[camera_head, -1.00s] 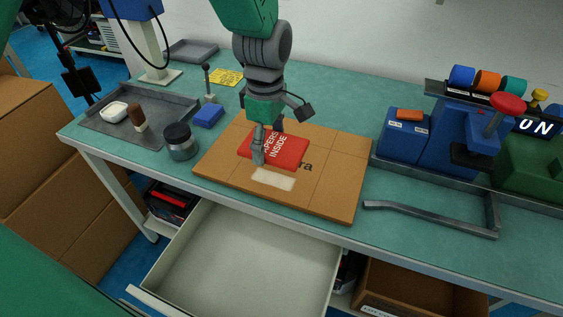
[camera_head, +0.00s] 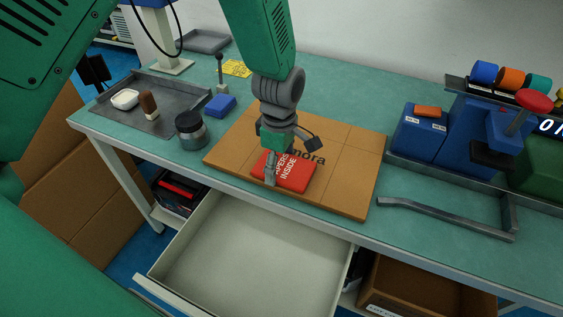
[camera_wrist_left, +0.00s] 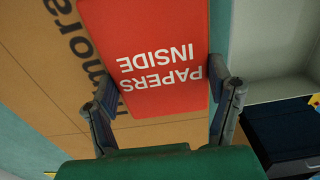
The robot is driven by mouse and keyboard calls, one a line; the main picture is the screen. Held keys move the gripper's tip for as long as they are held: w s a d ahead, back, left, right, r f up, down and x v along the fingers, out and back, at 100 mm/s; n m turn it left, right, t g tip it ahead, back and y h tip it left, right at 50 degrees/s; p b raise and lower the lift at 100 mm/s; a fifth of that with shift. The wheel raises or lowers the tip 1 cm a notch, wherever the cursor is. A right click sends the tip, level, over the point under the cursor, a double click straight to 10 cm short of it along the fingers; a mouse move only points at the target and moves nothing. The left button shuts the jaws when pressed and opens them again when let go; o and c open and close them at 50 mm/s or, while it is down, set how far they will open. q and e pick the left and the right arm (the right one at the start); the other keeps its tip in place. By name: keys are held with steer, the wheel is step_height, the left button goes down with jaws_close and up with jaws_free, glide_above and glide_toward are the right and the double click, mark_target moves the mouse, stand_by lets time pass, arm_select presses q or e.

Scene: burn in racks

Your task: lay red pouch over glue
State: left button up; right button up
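The red pouch (camera_head: 284,171), lettered "PAPERS INSIDE", is at the front part of the brown cardboard box (camera_head: 352,184). My left gripper (camera_head: 271,170) reaches down over it and is shut on it. In the left wrist view the pouch (camera_wrist_left: 150,58) sits between the two fingers (camera_wrist_left: 164,105), which meet its opposite edges. The pale glue patch does not show now; the pouch covers the place where it was. Whether the pouch touches the box or hovers just above it, I cannot tell. My right gripper is not in view.
An open drawer (camera_head: 250,245) juts out below the table's front edge. A grey tray (camera_head: 170,118), a dark-lidded jar (camera_head: 191,131) and a blue block (camera_head: 220,106) stand left of the box. A blue machine (camera_head: 445,136) and metal rail (camera_head: 450,219) are at right.

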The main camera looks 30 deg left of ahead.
mark_target(281, 165)
arm_select(q)
steer(key=o, duration=0.4)
steer(key=shift+a, duration=0.15)
steer(key=shift+d+r, duration=0.25)
steer(key=shift+d, duration=0.15)
step_height(281, 165, up, 12)
steer(key=p, duration=0.2)
steer(key=shift+f, duration=0.15)
steer(key=shift+a, duration=0.1)
